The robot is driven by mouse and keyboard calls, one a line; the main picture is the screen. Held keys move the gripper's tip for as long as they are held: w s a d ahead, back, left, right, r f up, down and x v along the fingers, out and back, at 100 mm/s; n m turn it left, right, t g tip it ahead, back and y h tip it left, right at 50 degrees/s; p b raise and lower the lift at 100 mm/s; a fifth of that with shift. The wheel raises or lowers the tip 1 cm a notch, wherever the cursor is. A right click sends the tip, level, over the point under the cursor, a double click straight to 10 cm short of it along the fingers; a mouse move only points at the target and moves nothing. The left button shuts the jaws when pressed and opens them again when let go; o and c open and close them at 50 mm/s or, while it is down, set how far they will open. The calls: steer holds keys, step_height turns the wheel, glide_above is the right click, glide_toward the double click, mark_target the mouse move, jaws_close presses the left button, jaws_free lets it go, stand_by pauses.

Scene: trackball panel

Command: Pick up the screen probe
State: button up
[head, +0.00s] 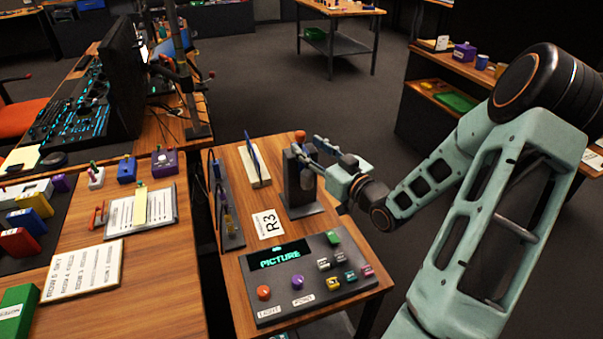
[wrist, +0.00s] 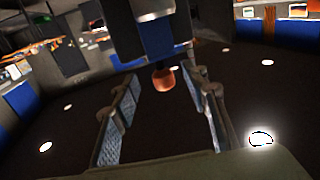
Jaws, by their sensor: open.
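A dark upright stand (head: 299,198) is on the small wooden table, with an orange knob (head: 300,135) at its top. I take this to be where the screen probe is; the probe's body is mostly hidden by the stand and gripper, and I cannot make it out for sure. My gripper (head: 311,154) is at the upper part of the stand, reaching in from the right, just below the knob. In the wrist view my gripper (wrist: 164,112) has its two fingers wide apart, with an orange tip (wrist: 164,82) showing between them, beyond the fingertips. Contact cannot be told.
A control panel (head: 280,296) with a lit "PICTURE" display and several buttons is at the table's front. An R3 card (head: 268,224) lies behind it. A blue plate in a cream holder (head: 256,180) stands left of the stand. A desk with colored blocks (head: 165,265) is further left.

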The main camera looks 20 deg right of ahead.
mark_target(303, 142)
steer(key=x, duration=0.4)
steer(key=shift+a+r, duration=0.1)
jaws_close()
stand_by(0.3)
